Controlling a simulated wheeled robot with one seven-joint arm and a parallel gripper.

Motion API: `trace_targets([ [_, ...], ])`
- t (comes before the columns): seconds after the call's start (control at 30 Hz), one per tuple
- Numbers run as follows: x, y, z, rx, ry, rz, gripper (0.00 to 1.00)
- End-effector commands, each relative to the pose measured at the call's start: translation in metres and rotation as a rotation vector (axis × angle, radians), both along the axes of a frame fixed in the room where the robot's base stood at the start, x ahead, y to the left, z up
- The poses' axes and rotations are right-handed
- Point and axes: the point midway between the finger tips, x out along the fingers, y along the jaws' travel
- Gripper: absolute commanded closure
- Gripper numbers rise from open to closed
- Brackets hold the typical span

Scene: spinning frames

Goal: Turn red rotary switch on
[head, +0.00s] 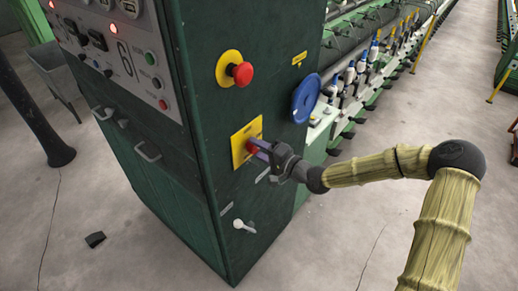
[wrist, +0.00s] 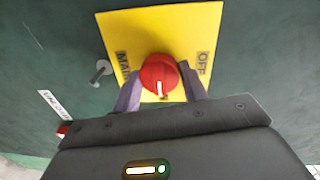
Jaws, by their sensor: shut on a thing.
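The red rotary switch (wrist: 160,75) sits on a yellow plate (wrist: 180,24) on the green cabinet's side. In the wrist view its white mark points toward the bottom of the picture. The plate carries a partly hidden label at the left and "OFF" at the right. My gripper (wrist: 160,96) is shut on the switch, one finger on each side of it. In the head view my gripper (head: 256,147) reaches the switch from the right, and the switch (head: 251,146) is partly covered by the fingers. The lower part of the plate is hidden by my gripper in the wrist view.
A red emergency button (head: 242,73) on a yellow base sits above the plate. A blue disc (head: 306,98) is at the right of the cabinet. A white-knobbed lever (head: 240,224) sticks out below. Spinning machinery runs back to the right, with open floor in front.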

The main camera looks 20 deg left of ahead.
Motion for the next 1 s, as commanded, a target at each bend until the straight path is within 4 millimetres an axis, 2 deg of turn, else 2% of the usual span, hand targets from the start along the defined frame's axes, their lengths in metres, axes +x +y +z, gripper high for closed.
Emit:
trace_targets([
  [0.23,0.001,-0.001,-0.001,-0.001,0.004,-0.004,0.80],
  [0.27,0.001,-0.001,-0.001,-0.001,0.004,-0.004,0.51],
  [0.33,0.001,-0.001,-0.001,-0.001,0.002,-0.002,0.37],
  [0.37,0.001,-0.001,-0.001,-0.001,0.002,-0.002,0.35],
  [0.73,-0.001,-0.004,-0.001,-0.001,0.000,-0.001,0.35],
  [1.0,-0.014,-0.035,0.000,-0.002,0.000,-0.002,0.35],
])
